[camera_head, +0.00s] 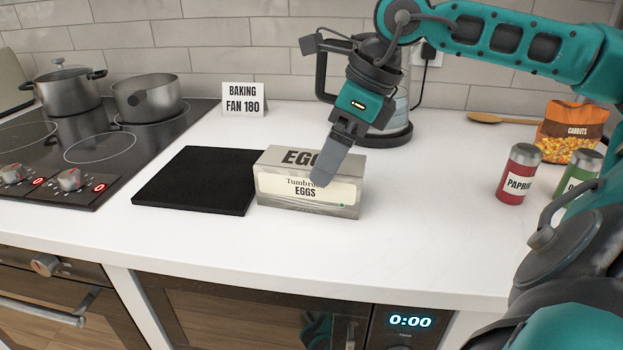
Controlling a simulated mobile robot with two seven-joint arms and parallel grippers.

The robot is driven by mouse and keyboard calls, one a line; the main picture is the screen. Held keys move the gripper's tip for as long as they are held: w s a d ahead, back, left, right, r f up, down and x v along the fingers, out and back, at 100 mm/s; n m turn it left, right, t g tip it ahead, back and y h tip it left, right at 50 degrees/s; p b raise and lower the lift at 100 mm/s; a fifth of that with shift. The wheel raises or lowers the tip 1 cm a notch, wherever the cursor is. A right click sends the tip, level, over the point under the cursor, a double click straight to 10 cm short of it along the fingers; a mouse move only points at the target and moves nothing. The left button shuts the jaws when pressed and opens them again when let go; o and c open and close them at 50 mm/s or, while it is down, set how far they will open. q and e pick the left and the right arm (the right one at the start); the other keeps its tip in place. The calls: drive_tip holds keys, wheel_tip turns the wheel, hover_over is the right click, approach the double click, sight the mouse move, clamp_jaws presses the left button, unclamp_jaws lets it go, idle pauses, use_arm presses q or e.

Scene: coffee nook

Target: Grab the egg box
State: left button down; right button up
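The egg box (275,188), a grey carton with a cream label reading "Tumbrook EGGS", stands on the white counter. It is just right of a black mat, close to its right edge. My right gripper (323,178) comes down from above at the box's right half. A grey finger overlaps the box's top and front face in the picture. I see no second finger apart from it, so I cannot tell whether the gripper is open or shut, or touching the box. My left gripper is not in view.
A black mat (185,180) and a cooktop (95,150) with two pots are left. A kettle (392,132) stands behind my gripper. The counter between box and jar is clear.

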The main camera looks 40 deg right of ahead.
drive_tip(key=shift+w+a+f, duration=0.15)
drive_tip(key=shift+w+f, duration=0.05)
drive_tip(key=shift+f, duration=0.35)
drive_tip(key=p, duration=0.3)
drive_tip(key=shift+w+a+f, duration=0.25)
drive_tip(key=shift+w+a, duration=0.05)
drive_tip(key=shift+a, duration=0.05)
drive_tip(key=shift+w+a+f+p, duration=0.1)
drive_tip(key=shift+f+p, duration=0.2)
drive_tip(key=shift+p, duration=0.2)
drive_tip(key=shift+w+a+f, duration=0.1)
drive_tip(key=shift+f, duration=0.1)
drive_tip(key=shift+w+a+f+p, duration=0.3)
drive_tip(key=shift+f+p, duration=0.1)
drive_tip(key=shift+p, duration=0.25)
drive_tip(key=shift+x, duration=1.2)
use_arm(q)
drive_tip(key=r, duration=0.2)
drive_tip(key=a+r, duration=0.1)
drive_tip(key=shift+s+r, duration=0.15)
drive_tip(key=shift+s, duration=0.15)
use_arm(e)
drive_tip(key=shift+d, duration=0.15)
drive_tip(key=shift+c, duration=0.3)
